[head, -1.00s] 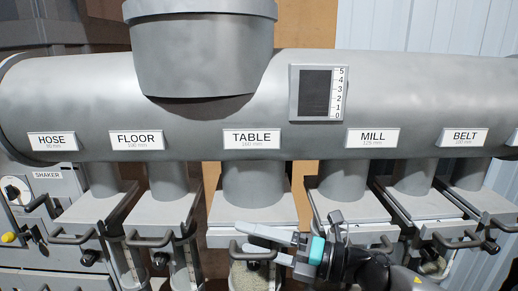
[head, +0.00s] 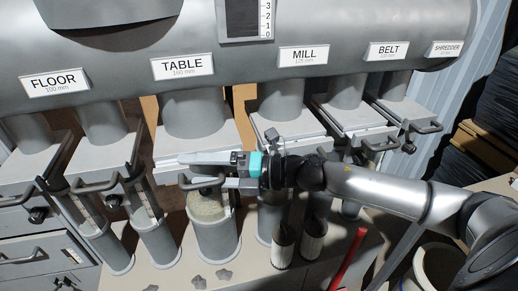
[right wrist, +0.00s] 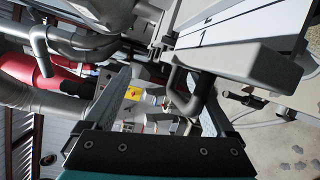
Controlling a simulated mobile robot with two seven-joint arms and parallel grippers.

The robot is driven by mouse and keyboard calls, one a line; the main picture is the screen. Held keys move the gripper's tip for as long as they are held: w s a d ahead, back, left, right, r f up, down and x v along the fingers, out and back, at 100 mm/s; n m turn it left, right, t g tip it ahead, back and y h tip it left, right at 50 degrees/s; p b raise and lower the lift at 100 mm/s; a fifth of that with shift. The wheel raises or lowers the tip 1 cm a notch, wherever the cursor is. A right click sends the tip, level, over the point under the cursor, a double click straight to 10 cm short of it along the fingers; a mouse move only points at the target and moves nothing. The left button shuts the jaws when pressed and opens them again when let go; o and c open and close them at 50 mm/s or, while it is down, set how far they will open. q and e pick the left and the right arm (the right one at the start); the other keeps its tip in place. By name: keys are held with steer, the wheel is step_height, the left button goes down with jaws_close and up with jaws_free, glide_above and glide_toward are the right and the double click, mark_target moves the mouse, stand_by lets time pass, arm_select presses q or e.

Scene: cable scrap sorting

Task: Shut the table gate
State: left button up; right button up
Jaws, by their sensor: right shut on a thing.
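The table gate (head: 168,145) is a pale grey slide plate under the duct's TABLE label (head: 182,67). Its dark bar handle (head: 190,186) faces me at the front. My right gripper (head: 205,171) reaches in from the right, with one finger above the handle and one below. It is shut on the handle. In the right wrist view, a dark bent handle (right wrist: 188,98) lies between the fingers, close to the right-hand one. The gripper hides part of the gate's front edge, and I cannot tell how far the plate is in. My left gripper is out of view.
Similar gates with handles stand on both sides, under FLOOR (head: 54,83), MILL (head: 303,56) and BELT (head: 387,50). A red bar (head: 347,259) rises at the lower right, below my right arm.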

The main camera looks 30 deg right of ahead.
steer(key=shift+s+d+r+b, duration=0.15)
steer(key=shift+d+r+b, duration=0.2)
steer(key=shift+b, duration=0.2)
steer(key=shift+s+d+f+b, duration=0.2)
steer(key=shift+s+d+b, duration=0.3)
steer(key=shift+b, duration=0.2)
steer(key=shift+s+d+f+b, duration=0.2)
steer(key=shift+s+d+b, duration=0.25)
steer(key=shift+d, duration=0.5)
steer(key=p, duration=0.4)
glide_toward(223, 173)
steer(key=shift+s, duration=2.75)
steer(key=shift+d+r, duration=0.15)
steer(key=shift+d, duration=0.15)
